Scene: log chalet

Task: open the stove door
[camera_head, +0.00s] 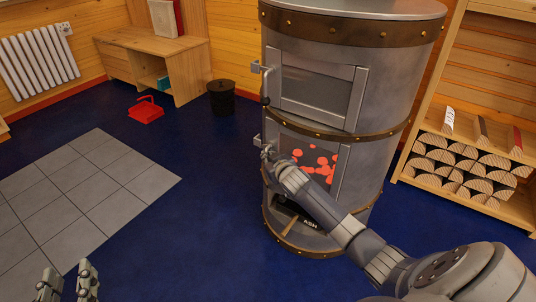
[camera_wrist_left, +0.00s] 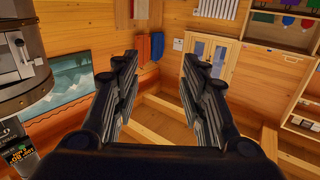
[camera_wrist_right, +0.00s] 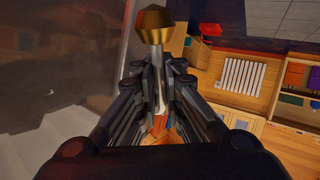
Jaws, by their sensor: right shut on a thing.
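The stove (camera_head: 330,90) is a grey metal cylinder with brass-studded bands. Its upper door (camera_head: 315,90) has a dark window and looks closed. Its lower door (camera_head: 312,155) shows glowing red embers behind glass and looks closed, partly hidden by my right arm. My right gripper (camera_head: 268,153) is at the left edge of the lower door. In the right wrist view, my right gripper (camera_wrist_right: 160,85) is shut around a metal handle (camera_wrist_right: 156,55) with a brass-coloured knob. My left gripper (camera_head: 67,283) is open and empty at the bottom left, away from the stove; it also shows open in the left wrist view (camera_wrist_left: 160,85).
An ash drawer (camera_head: 309,223) sits below the lower door. A firewood rack (camera_head: 408,173) stands to the right. A black bin (camera_head: 221,98), a red dustpan (camera_head: 146,111) and a wooden desk (camera_head: 150,45) are at the back left. The blue floor left of the stove is clear.

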